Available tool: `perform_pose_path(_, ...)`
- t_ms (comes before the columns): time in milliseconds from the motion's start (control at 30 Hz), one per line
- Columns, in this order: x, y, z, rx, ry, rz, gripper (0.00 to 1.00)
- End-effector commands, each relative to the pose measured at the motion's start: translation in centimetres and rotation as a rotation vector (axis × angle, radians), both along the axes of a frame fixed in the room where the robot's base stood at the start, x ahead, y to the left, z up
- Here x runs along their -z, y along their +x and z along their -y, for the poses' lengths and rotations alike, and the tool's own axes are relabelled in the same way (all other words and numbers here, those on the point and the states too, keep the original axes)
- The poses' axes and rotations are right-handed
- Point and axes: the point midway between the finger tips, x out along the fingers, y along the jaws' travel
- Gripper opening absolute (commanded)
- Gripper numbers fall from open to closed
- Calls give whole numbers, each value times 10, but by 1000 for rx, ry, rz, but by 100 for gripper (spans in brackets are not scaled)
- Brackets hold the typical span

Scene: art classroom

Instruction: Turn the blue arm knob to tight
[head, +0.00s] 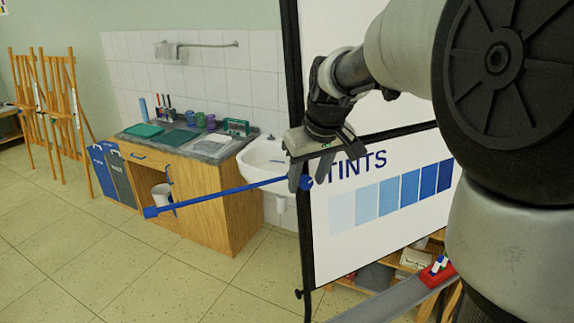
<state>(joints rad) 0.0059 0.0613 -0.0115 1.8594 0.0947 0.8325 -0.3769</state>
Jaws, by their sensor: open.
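The blue arm (220,193) sticks out to the left from the dark post of the display board, with a blue block (150,212) at its far end. The blue knob (306,183) is at the arm's right end, by the post. My gripper (309,177) points down over the knob, and its fingers are open and close around or just in front of it. I cannot tell whether they touch it. The fingers hide part of the knob, and no tight marking can be made out.
The display board (400,240) with a blue tint chart stands right behind my gripper, in a dark frame (308,262). A white sink (263,157) and a wooden cabinet (232,207) stand behind the arm. A red marker holder (437,274) is at lower right. Open floor lies left.

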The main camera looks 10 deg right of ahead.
Motion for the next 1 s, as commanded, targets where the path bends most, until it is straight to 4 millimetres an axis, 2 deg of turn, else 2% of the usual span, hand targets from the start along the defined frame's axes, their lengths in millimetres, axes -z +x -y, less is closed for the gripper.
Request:
perform_pose_path(33, 0, 0, 0, 0, 0, 0, 43)
perform_pose_path(267, 0, 0, 0, 0, 0, 0, 4)
perform_pose_path(667, -1, 0, 3, 19, 69, -22, 4)
perform_pose_path(1000, 1, 2, 8, 71, 316, -102, 4)
